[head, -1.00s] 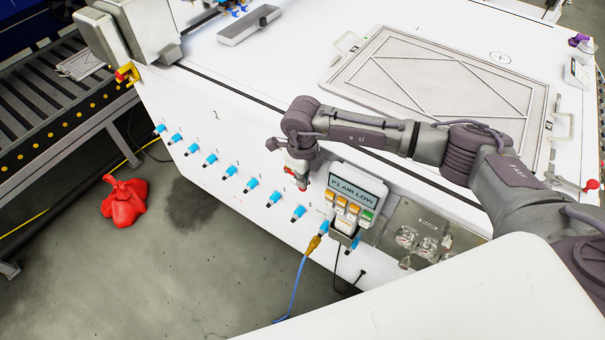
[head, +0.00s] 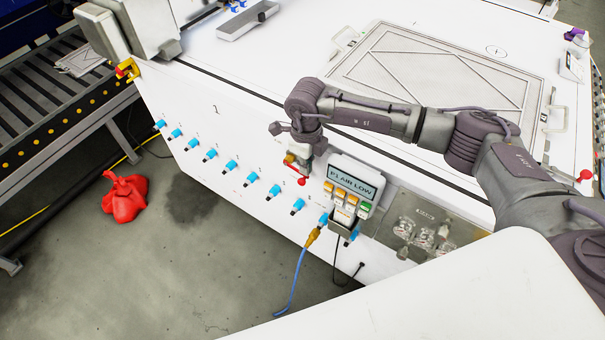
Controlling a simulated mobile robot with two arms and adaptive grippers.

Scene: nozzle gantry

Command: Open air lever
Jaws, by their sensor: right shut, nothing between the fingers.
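The air lever (head: 301,180) is a small red handle on a valve with a brass-coloured part, on the front face of the white table, just left of the display box. My right arm reaches in from the right above the table top. The valve's upper part is partly hidden behind my wrist. My left gripper is not in view.
The display box (head: 354,182) reads "P1 AIR LOW" and has orange and green buttons. A row of blue fittings (head: 231,166) runs along the front face. A blue hose (head: 297,272) hangs from a brass fitting. A red bag (head: 123,198) lies on the floor.

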